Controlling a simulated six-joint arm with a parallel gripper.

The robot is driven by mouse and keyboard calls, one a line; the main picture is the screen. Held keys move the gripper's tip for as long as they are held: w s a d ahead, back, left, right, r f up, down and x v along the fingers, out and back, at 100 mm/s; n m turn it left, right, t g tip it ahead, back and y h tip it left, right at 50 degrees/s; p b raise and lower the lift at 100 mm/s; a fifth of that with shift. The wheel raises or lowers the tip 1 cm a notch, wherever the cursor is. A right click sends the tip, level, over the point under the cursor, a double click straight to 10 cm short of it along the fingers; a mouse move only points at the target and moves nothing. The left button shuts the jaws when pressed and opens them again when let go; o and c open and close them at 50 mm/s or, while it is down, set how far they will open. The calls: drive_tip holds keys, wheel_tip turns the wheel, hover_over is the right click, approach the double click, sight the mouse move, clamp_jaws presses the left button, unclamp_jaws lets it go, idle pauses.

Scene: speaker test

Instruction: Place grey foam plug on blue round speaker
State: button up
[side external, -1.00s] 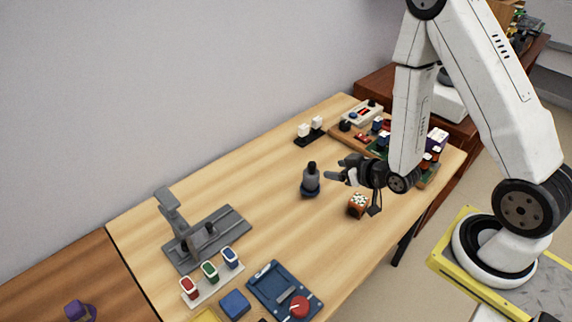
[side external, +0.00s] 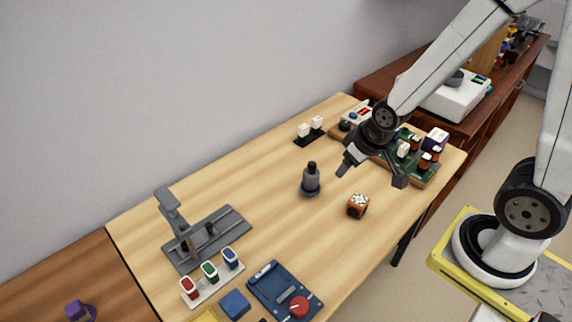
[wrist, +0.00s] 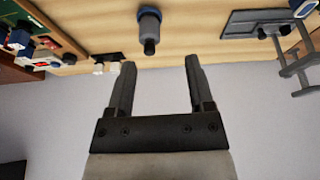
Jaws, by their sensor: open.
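A grey cylindrical plug with a black top (side external: 311,179) stands upright on a small blue round base, the speaker (side external: 311,193), in the middle of the light wood table. The plug covers most of the speaker, so only its blue rim shows. The plug also shows in the wrist view (wrist: 149,28), beyond my fingertips, with the blue rim (wrist: 149,11) behind it. My gripper (side external: 371,173) is open and empty, in the air to the right of the plug and apart from it. In the wrist view my two fingers (wrist: 159,63) are spread with nothing between them.
An orange box with a speckled top (side external: 357,206) stands right of the plug. A circuit board (side external: 420,174) is at the right. Bare table surrounds the plug.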

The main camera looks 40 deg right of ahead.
drive_tip(key=shift+s+a+r+g, duration=0.3)
drive_tip(key=shift+s+r+g, duration=0.1)
drive_tip(key=shift+s+r, duration=0.25)
drive_tip(key=shift+s+a+r+g, duration=0.25)
drive_tip(key=shift+s+r+g, duration=0.15)
drive_tip(key=shift+s+r, duration=0.25)
